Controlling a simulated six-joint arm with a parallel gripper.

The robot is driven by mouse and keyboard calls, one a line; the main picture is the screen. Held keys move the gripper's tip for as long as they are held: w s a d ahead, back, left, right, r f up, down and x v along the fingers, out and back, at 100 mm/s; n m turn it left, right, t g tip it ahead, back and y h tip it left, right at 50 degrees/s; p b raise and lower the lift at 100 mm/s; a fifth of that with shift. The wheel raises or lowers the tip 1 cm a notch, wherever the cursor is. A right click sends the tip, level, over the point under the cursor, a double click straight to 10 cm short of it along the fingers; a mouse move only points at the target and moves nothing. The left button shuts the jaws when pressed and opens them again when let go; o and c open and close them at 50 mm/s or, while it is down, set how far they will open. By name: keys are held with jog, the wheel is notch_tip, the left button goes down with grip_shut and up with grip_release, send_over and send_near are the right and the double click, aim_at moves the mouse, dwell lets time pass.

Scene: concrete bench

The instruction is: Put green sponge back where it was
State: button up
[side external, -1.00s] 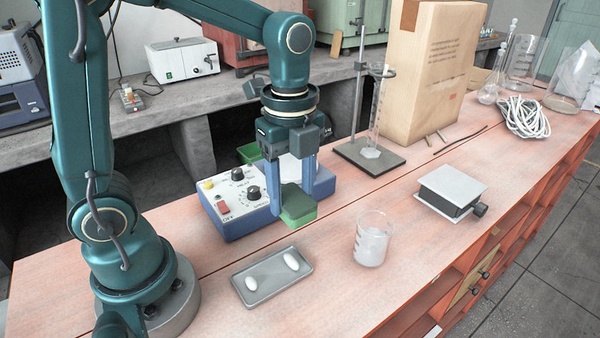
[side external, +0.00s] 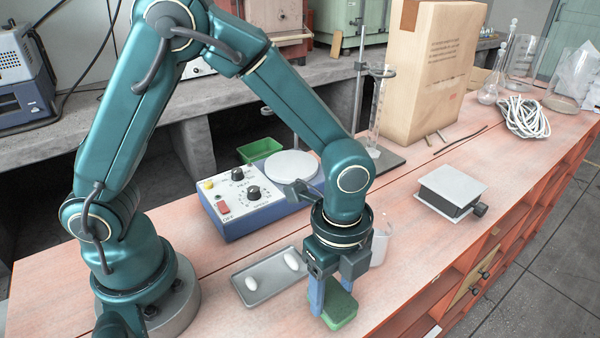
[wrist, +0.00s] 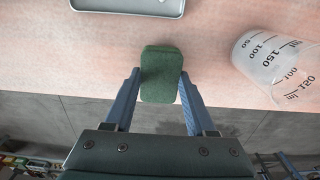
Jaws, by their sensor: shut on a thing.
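The green sponge (side external: 340,308) is held between the blue fingers of my gripper (side external: 330,301), near the front edge of the bench. In the wrist view the sponge (wrist: 161,74) sits between the fingertips of my gripper (wrist: 160,82). Its longer side points away from the wrist. I cannot tell whether the sponge touches the bench top or hangs just above it.
A grey tray (side external: 252,294) with two white egg-shaped pieces lies left of my gripper. A glass beaker (side external: 380,246) stands close behind it, partly hidden, and shows at right in the wrist view (wrist: 280,62). A blue hotplate stirrer (side external: 240,215) stands further back. The bench edge is near.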

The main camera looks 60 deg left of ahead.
aim_at(332, 295)
jog(key=shift+f, duration=0.35)
jog(key=o, duration=1.3)
notch_tip(332, 295, up, 12)
jog(key=shift+s+a+r+n+t, duration=0.45)
jog(key=shift+s+a+n+t, duration=0.6)
jog(key=shift+a+n, duration=1.45)
jog(key=shift+s+a+r+n+t, duration=0.65)
jog(key=shift+s+a+n, duration=0.65)
jog(key=shift+n, duration=2.2)
jog(key=shift+s+a+r+n+t, duration=0.3)
jog(key=shift+s+a+n+t, duration=0.75)
jog(key=shift+a+n, duration=1.5)
jog(key=shift+d+n, duration=0.45)
jog(key=shift+d, duration=0.05)
